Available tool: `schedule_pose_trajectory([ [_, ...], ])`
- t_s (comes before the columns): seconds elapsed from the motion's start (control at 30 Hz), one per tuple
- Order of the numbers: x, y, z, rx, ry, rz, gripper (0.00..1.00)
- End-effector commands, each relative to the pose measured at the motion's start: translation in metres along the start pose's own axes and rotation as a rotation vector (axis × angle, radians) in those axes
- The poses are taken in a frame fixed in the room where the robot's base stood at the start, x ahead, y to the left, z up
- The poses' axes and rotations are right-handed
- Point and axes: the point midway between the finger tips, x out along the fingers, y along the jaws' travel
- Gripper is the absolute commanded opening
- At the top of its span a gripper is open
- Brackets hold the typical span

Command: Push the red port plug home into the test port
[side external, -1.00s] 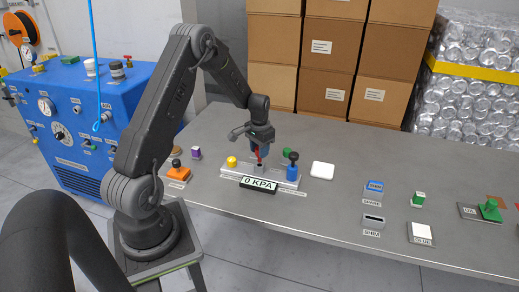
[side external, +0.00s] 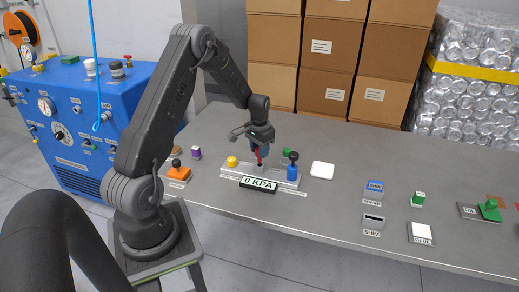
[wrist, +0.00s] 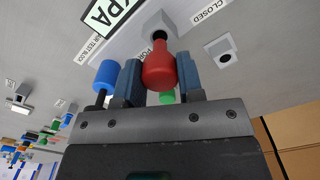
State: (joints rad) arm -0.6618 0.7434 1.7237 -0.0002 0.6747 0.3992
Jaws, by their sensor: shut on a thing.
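The red port plug (wrist: 160,66) is held between the two blue fingers of my gripper (wrist: 159,80). Its narrow end points at a pale block with a dark hole, the test port (wrist: 152,24), in the wrist view. Whether the tip touches or has entered the hole cannot be told. In the side view my gripper (side external: 260,150) is over the middle of the silver test block (side external: 233,172), with the red plug (side external: 258,157) just above it and partly hidden by the fingers. The pressure display (side external: 258,185) on the block's front reads 0 KPA.
A yellow knob (side external: 232,161) is left of my gripper, and a blue cylinder with a black knob (side external: 293,166) is right. A green piece (side external: 287,152) is behind. A white pad (side external: 322,170) lies to the right. The back of the table is clear.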

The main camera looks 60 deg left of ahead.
Motion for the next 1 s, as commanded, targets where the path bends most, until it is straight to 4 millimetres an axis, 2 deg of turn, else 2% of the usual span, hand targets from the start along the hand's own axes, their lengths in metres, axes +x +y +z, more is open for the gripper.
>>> schedule_pose_trajectory([
  [1.0, 0.025, 0.0, 0.0, 0.0, 0.001, 0.0, 0.06],
])
